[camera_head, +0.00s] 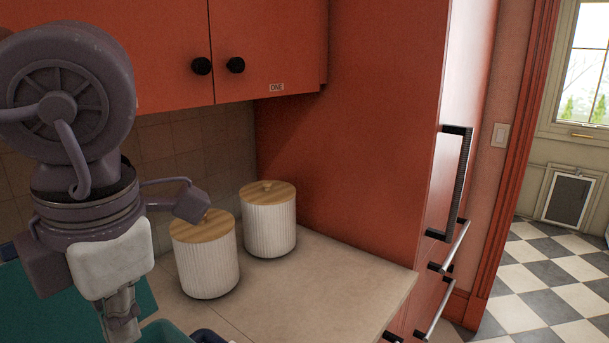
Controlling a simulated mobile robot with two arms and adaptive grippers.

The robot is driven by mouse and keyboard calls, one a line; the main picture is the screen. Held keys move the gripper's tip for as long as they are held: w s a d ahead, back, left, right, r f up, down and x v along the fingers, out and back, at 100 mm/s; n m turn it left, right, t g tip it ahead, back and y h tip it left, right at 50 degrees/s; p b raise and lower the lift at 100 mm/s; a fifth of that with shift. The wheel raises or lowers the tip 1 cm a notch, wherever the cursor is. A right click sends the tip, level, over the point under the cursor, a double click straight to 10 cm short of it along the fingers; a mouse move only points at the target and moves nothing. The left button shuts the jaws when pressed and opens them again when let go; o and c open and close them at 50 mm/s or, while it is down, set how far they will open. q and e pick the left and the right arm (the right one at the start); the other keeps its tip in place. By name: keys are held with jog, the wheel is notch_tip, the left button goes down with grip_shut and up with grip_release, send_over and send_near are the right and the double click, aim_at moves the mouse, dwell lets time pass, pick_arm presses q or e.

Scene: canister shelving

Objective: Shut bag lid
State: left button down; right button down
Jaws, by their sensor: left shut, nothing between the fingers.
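A teal panel (28,308) shows at the lower left behind my left arm and may be the bag's raised lid. A lighter green edge (165,332) and a dark blue edge (207,337) show at the bottom, cut off by the frame; I cannot tell whether they belong to the bag. My left gripper (122,326) points down in front of the teal panel. It is shut and empty, and its tips are near the bottom edge. I cannot tell whether it touches the panel. My right gripper is out of view.
Two white ribbed canisters with wooden lids, a front one (207,262) and a rear one (268,225), stand on the beige counter (320,290). Red cabinets (265,45) hang above. The counter's right part is clear.

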pick_arm(q)
notch_tip(320, 180, down, 6)
jog(key=s+d+b, duration=0.2)
jog(key=d+b, duration=0.1)
jog(key=b, duration=0.3)
jog(key=shift+f, duration=0.25)
dwell(0.5)
jog(key=shift+f, duration=0.1)
notch_tip(320, 180, down, 7)
jog(key=b, duration=0.7)
jog(key=shift+s+a+f, duration=0.15)
jog(key=shift+s+f, duration=0.05)
jog(key=shift+s, duration=0.2)
dwell(0.3)
jog(key=shift+f+b, duration=0.1)
jog(key=shift+b, duration=0.2)
